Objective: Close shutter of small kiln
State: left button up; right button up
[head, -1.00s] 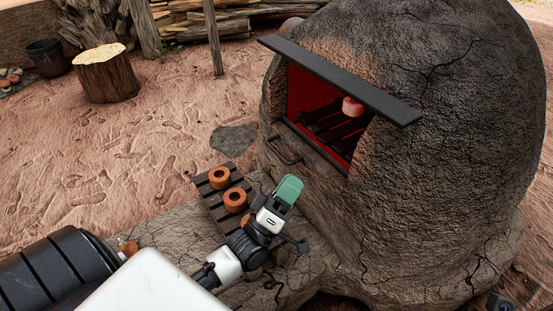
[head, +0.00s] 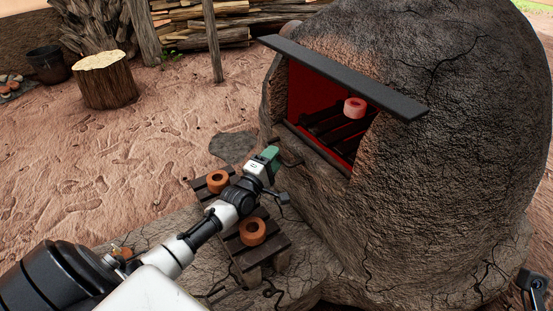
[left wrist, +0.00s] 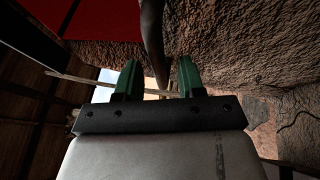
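The mud kiln (head: 440,170) has an open mouth, with a red interior (head: 305,95) showing. A dark edge (head: 318,150) runs along the bottom of the mouth, with a dark bar handle (head: 291,158) below it; the rest of the shutter is not seen. My left gripper (head: 270,154) is beside this handle, its green fingers open. In the left wrist view the dark handle (left wrist: 152,40) reaches down to the gap between the fingers (left wrist: 158,78); I cannot tell whether they touch it. Part of my right gripper (head: 535,283) shows at the lower right edge, away from the mouth.
A pinkish ring (head: 355,107) sits on dark bars inside the kiln. A dark slab (head: 345,77) juts out above the mouth. A slatted rack (head: 274,243) with clay rings (head: 252,231) stands under my left arm. Open ground (head: 120,160) lies to the left.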

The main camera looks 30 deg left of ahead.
pick_arm(q)
jog(key=shift+w+r, duration=0.15)
jog(key=shift+w, duration=0.75)
jog(key=shift+c, duration=0.3)
grip_shut()
